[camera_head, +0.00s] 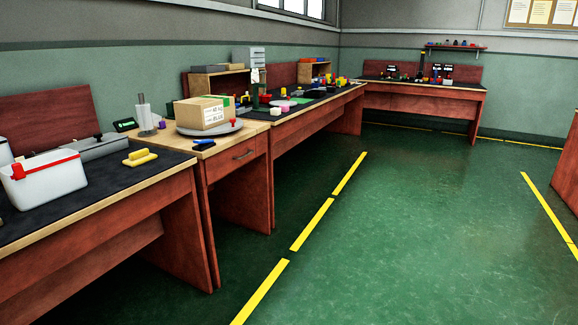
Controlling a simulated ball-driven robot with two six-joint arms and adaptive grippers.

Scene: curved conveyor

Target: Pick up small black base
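I cannot clearly make out the small black base. Several small dark items stand on the workbenches along the left wall, and they are too small to tell apart. Other dark pieces (421,78) stand on the far workbench. Neither of my grippers is in view.
Wooden workbenches run along the left wall and the far wall. The green floor (420,220) with yellow lines is clear.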

